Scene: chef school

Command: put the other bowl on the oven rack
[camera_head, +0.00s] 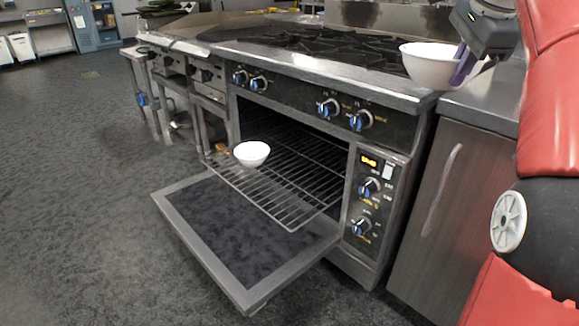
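A white bowl (430,66) is at the upper right, at the right end of the stove top, beside the burner grates. My gripper (466,66) is at this bowl's right side, with a purple finger against or just in front of its wall. The other finger is not visible, so I cannot tell whether it grips the rim. A second, smaller-looking white bowl (252,153) sits upright on the oven rack (290,209), near its left side. The rack is pulled out of the oven (325,150) over the lowered door.
The oven door (240,235) hangs open, low over the floor. Blue knobs (362,120) line the stove front. A metal cabinet (450,195) stands right of the oven. The rack is bare right of its bowl, and the floor (80,200) at left is clear.

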